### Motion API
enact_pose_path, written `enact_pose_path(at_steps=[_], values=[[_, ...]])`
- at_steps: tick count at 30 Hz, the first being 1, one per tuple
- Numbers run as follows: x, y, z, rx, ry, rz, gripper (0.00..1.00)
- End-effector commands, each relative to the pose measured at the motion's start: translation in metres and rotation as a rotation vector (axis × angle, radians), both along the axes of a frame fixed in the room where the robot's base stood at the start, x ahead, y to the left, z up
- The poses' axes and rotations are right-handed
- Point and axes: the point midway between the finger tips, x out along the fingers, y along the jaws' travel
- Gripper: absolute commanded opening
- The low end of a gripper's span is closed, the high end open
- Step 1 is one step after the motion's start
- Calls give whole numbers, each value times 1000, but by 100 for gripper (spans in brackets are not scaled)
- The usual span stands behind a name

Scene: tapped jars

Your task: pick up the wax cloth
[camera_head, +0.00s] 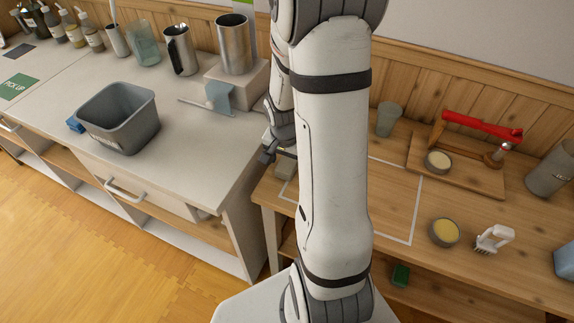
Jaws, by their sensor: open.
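A pale blue-grey cloth-like piece (220,97) hangs at the front of a light block on the white counter, beside a thin rod. It is the most cloth-like thing in view, but I cannot tell for certain that it is the wax cloth. My gripper (272,156) is open, near the counter's right end where the wooden table begins. It is to the right of and nearer than the cloth, apart from it. My arm hides part of the gripper and the middle of the table. A small pale block (285,166) shows just beside the fingers.
A grey bin (118,118) stands on the counter, with a small blue item (75,125) at its left. Metal jugs (181,52) stand behind. The wooden table holds a board (470,178) with a red-handled tool (480,125), and a yellow-filled tin (444,232).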

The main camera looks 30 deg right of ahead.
Motion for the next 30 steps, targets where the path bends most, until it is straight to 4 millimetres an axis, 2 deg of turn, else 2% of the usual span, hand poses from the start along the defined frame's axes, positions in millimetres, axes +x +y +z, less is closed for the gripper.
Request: enact_pose_path(at_steps=[4, 12, 30], values=[[1, -1, -14, 1, 1, 0, 71], [2, -1, -16, 0, -3, 1, 71], [2, 0, -15, 0, -2, 3, 23]])
